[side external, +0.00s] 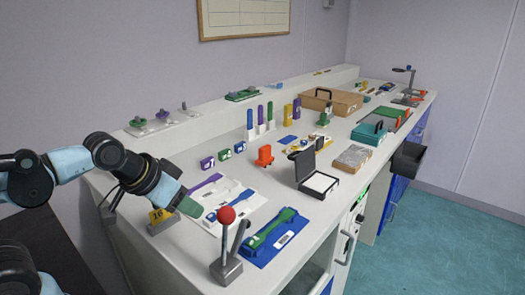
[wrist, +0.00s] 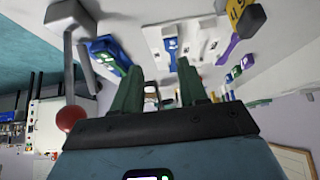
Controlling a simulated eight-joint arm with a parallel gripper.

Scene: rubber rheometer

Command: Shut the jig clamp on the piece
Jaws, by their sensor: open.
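A grey base with an upright lever and red ball (side external: 228,216) stands at the near front of the bench; it looks like the clamp, but I cannot tell this for sure. The red ball also shows at the left of the wrist view (wrist: 70,118). Beside it, a green dumbbell-shaped piece (side external: 270,228) lies on a blue plate (side external: 290,238). A white tray (side external: 247,184) with blue parts lies behind. My gripper (side external: 190,207) is left of the lever, apart from it, above the bench. Its green fingers (wrist: 160,88) are open, with nothing seen between them.
A yellow tag marked 16 (side external: 158,216) stands at the bench's left edge, close to my gripper. An open black case (side external: 318,183) and an orange item (side external: 264,155) are farther back. Several small blocks and upright tools line the rear. Some bench is bare around the orange item.

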